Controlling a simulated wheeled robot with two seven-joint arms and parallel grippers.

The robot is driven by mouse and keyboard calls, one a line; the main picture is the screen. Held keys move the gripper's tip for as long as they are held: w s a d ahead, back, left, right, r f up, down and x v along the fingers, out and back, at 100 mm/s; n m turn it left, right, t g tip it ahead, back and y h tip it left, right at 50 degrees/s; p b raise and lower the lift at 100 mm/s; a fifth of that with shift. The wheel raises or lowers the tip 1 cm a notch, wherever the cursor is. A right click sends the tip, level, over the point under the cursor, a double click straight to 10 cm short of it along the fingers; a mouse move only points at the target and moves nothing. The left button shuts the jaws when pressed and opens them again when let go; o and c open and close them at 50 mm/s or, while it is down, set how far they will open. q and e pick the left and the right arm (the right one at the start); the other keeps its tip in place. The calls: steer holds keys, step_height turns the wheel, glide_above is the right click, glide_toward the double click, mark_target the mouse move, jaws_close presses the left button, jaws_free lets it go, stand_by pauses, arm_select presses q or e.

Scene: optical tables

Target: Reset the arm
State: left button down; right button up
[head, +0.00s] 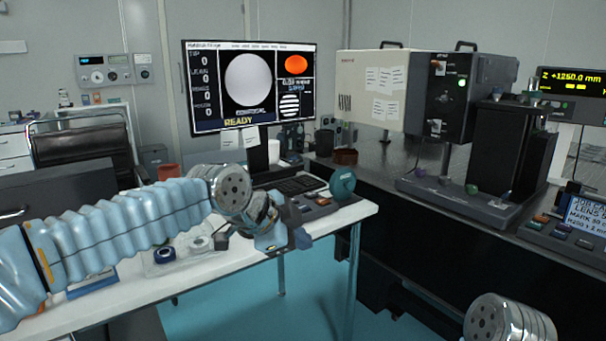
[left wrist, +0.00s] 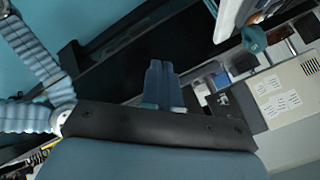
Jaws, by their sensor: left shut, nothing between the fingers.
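My left arm comes in from the left in its pale blue ribbed sleeve and reaches over the white table (head: 130,312). My left gripper (head: 296,238) is near the table's right front edge, partly hidden behind the wrist. In the left wrist view its two blue-grey fingers (left wrist: 162,88) are together with nothing between them. My right gripper is not visible; only a metal arm joint of mine shows at the bottom right of the head view.
A monitor (head: 251,85) and keyboard (head: 292,185) stand behind the left arm. A teal knob (head: 342,183) is close to the gripper. A black optical table (head: 376,168) on the right bears a beige-and-black instrument (head: 378,88). Open teal floor (head: 215,310) lies between the tables.

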arm_select(q)
step_height(320, 180, down, 32)
steer(key=a+n+g, duration=0.3)
steer(key=n, duration=0.6)
steer(key=s+a+f+n+g, duration=0.1)
steer(key=s+a+f+n, duration=0.1)
steer(key=s+f, duration=0.5)
steer(key=s+a+f+n+y, duration=0.1)
steer(key=s+a+f+n, duration=0.1)
steer(key=s+f+n, duration=0.3)
steer(key=s+a+f+n+g+y, duration=0.1)
steer(key=s+a+f+n, duration=0.2)
steer(key=s+f, duration=0.6)
steer(key=shift+s+f+n+g, duration=0.3)
steer(key=shift+f+n, duration=0.15)
steer(key=shift+n, duration=0.15)
